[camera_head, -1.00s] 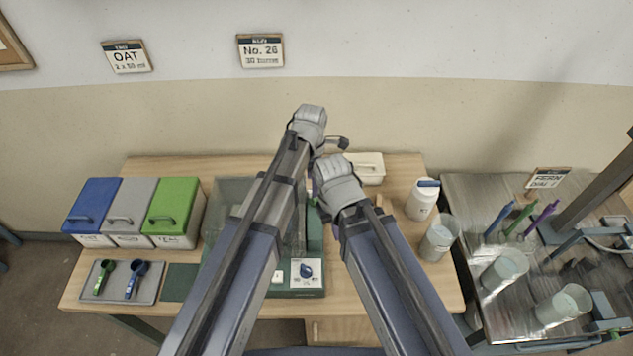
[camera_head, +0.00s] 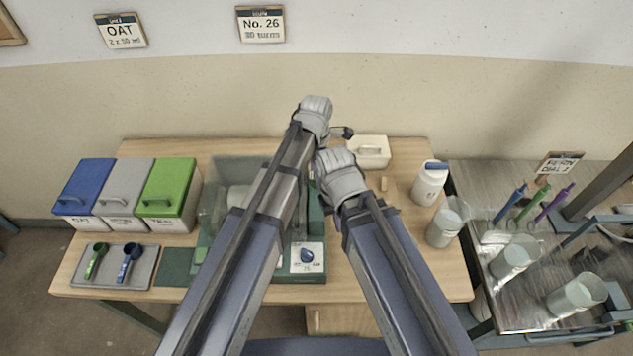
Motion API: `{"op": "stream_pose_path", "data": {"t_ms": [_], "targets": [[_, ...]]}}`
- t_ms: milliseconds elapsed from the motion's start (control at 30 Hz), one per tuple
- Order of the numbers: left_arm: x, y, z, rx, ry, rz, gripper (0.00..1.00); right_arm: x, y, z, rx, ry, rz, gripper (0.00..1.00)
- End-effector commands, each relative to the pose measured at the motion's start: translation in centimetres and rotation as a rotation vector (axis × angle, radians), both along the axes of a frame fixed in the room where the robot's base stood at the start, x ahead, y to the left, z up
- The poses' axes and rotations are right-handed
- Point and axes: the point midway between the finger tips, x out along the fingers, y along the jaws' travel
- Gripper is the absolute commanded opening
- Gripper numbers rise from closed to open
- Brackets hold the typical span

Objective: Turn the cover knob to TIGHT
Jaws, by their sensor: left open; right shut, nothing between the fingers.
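The cover knob (camera_head: 306,256) is dark blue, on a white dial plate at the front right of a machine with a green base (camera_head: 300,278). Its printed words are too small to read. A clear cover (camera_head: 236,168) stands on the machine, partly hidden by my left arm. My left gripper (camera_head: 316,112) is raised in front of the wall, beyond and above the knob; its fingers are mostly hidden. My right gripper (camera_head: 338,175) is lower, also beyond the knob, its fingertips hidden behind its own hand. Neither gripper touches the knob.
Blue, grey and green lidded bins (camera_head: 167,190) stand at the left, behind a tray (camera_head: 140,277) with two scoops. A white box (camera_head: 370,152), a white bottle (camera_head: 430,183) and a clear bucket (camera_head: 448,222) stand at the right. A metal table (camera_head: 490,180) holds more buckets.

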Motion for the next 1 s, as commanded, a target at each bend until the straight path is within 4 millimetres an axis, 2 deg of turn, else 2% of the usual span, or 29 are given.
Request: {"op": "stream_pose_path", "data": {"t_ms": [33, 100, 467, 1000], "targets": [[0.00, 0.00, -1.13, 0.000, 0.000, 0.000, 0.72, 0.00, 0.00, -1.14, 0.000, 0.000, 0.000, 0.00], [0.00, 0.00, -1.56, 0.000, 0.000, 0.000, 0.72, 0.00, 0.00, -1.56, 0.000, 0.000, -0.001, 0.00], [-0.01, 0.00, -1.65, 0.000, 0.000, 0.000, 0.71, 0.00, 0.00, -1.65, 0.000, 0.000, -0.001, 0.00], [0.00, 0.00, -1.66, 0.000, 0.000, 0.000, 0.11, 0.00, 0.00, -1.66, 0.000, 0.000, -0.001, 0.00]]}}
